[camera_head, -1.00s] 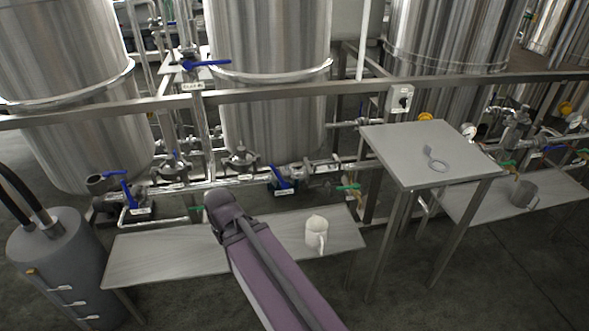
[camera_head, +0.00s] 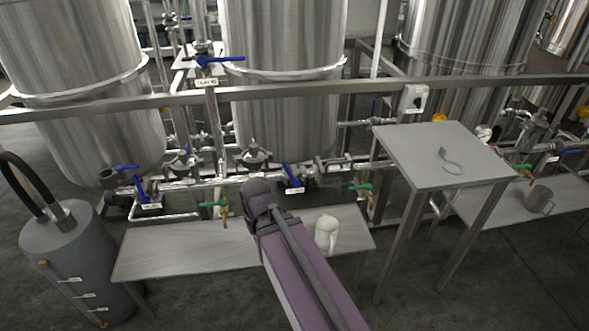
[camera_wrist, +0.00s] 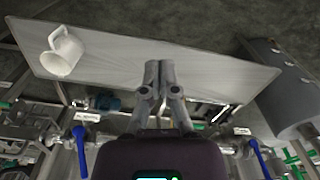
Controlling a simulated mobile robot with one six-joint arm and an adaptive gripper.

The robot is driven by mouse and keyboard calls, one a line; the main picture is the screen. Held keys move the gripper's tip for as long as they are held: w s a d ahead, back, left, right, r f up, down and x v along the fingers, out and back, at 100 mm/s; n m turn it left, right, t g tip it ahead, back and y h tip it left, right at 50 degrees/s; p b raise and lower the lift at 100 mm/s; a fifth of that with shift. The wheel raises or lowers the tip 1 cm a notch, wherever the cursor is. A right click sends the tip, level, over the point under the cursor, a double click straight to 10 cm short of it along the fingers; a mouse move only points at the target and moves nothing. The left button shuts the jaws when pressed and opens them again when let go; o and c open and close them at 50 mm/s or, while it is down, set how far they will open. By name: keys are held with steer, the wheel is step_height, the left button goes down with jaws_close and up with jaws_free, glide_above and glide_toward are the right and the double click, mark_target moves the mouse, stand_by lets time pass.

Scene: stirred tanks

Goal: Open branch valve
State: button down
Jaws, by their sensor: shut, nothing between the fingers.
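Several lever valves sit on the pipework behind the low bench. Blue levers show at the upper pipe (camera_head: 220,61), at the left (camera_head: 140,190) and in the middle (camera_head: 292,177). Green levers show at the left (camera_head: 214,204) and right (camera_head: 361,187). The small tags are too blurred to tell which is the branch valve. In the wrist view, two blue levers hang at the left (camera_wrist: 81,150) and right (camera_wrist: 259,157). My gripper (camera_wrist: 158,66) is shut and empty, seen over the bench near its pipe side, touching no lever that I can see. The head view hides its fingers behind my arm.
A white mug (camera_head: 326,233) stands on the low bench (camera_head: 160,252). A grey cylinder (camera_head: 68,262) with black hoses stands at the left. A taller table (camera_head: 425,148) with a ring-shaped item is at the right. A metal rail (camera_head: 300,92) crosses before the tanks.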

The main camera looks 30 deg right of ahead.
steer(key=w+d+m+t+y+b, duration=0.25)
steer(key=w+d+y, duration=0.45)
steer(key=w+d, duration=0.7)
steer(key=w+d+r+m+t+y+b, duration=0.1)
steer(key=w+d+r+t+y, duration=0.1)
steer(key=d, duration=0.8)
steer(key=w+d+r+m+t+y+b, duration=0.1)
steer(key=d+r, duration=0.3)
steer(key=d, duration=0.6)
steer(key=shift+w+d+r+t+y, duration=0.2)
steer(key=shift+w+t+y, duration=0.25)
steer(key=shift+w+y, duration=0.35)
steer(key=shift+w+f, duration=0.1)
steer(key=b, duration=0.6)
glide_above(294, 179)
steer(key=shift+d+f, duration=0.15)
steer(key=shift+f, duration=2.65)
